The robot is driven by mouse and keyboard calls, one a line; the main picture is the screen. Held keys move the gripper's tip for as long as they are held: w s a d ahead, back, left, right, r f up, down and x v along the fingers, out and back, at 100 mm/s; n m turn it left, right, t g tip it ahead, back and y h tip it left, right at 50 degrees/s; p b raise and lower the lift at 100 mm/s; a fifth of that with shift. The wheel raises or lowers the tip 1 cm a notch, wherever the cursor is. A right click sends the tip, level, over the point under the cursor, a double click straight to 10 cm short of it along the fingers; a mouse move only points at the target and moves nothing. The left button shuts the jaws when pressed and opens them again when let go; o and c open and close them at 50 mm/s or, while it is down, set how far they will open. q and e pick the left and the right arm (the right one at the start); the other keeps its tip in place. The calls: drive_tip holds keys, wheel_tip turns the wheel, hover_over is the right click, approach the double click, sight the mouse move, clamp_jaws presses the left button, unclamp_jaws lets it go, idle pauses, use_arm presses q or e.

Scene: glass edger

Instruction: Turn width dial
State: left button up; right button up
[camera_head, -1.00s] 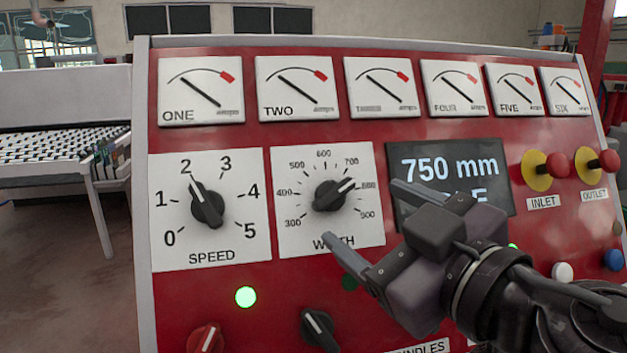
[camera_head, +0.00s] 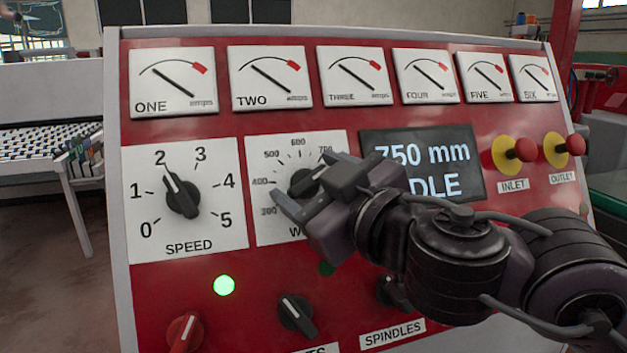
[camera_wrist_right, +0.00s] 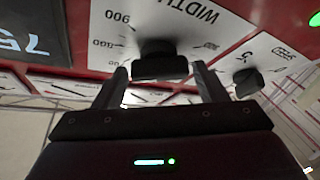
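The width dial (camera_head: 303,181) is a black knob on a white scale plate, partly covered by my right gripper in the head view. My right gripper (camera_head: 309,184) is open, its fingertips at either side of the knob. In the right wrist view the knob (camera_wrist_right: 160,62) sits between and just beyond the two spread fingers, with a gap on each side; I cannot tell whether they reach around it. The display (camera_head: 441,163) reads 750 mm, with a partly hidden word ending in "DLE" below. My left gripper is not in view.
The speed dial (camera_head: 183,198) is left of the width plate, pointing near 2. A lit green lamp (camera_head: 224,285) and dark rotary switches (camera_head: 296,315) are below. Several gauges line the panel top.

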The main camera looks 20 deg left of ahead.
drive_tip(key=c, duration=0.7)
drive_tip(key=n+g+p, duration=0.1)
drive_tip(key=n, duration=0.1)
drive_tip(key=n+g+p, duration=0.2)
drive_tip(key=n, duration=0.1)
drive_tip(key=shift+w+r+y, duration=0.1)
drive_tip(key=shift+r+y, duration=0.1)
drive_tip(key=shift+y, duration=0.1)
drive_tip(key=n+g+p, duration=0.1)
drive_tip(key=n, duration=0.1)
drive_tip(key=n+g+p, duration=0.1)
drive_tip(key=n+p, duration=0.1)
drive_tip(key=n, duration=0.1)
drive_tip(key=shift+r+g+h, duration=0.1)
drive_tip(key=shift+g+h, duration=0.3)
drive_tip(key=n+g+h+p, duration=0.1)
drive_tip(key=n+p, duration=0.1)
drive_tip(key=n, duration=0.1)
drive_tip(key=shift+n+g, duration=0.3)
drive_tip(key=shift+n+g+h+p, duration=0.5)
drive_tip(key=shift+n+h+p, duration=0.35)
drive_tip(key=shift+n, duration=0.65)
drive_tip(key=shift+f+n, duration=0.2)
drive_tip(key=shift+n, duration=0.1)
